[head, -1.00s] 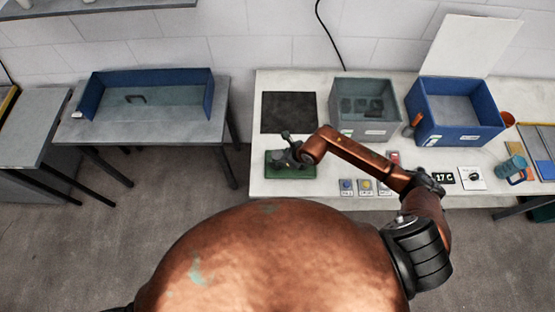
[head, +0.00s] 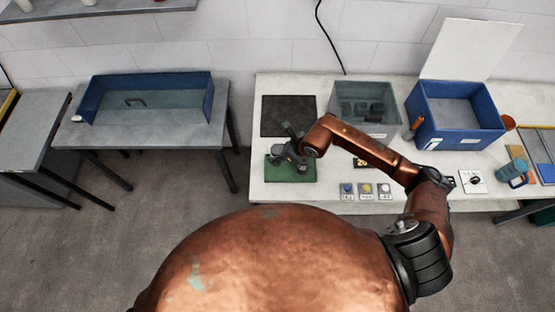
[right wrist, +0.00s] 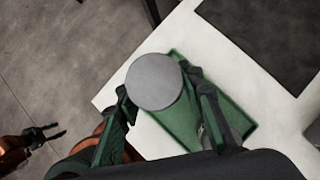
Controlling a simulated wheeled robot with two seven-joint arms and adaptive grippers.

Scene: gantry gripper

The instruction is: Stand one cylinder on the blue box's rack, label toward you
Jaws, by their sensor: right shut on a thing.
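The cylinder's side and any label are hidden. The green mat (right wrist: 222,118) lies below it; I cannot tell whether the cylinder touches it. The blue box (head: 455,125) with a raised white lid stands at the back right; no rack can be made out in it. My left gripper (right wrist: 48,134) appears open and empty at the wrist view's left.
A grey box (head: 362,125) with dark compartments stands left of the blue box, beside a black mat (head: 288,115). Three small button plates (head: 365,190) line the front edge. A blue-green mug (head: 512,172) is at right. A blue-walled tray (head: 145,112) is on the left table.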

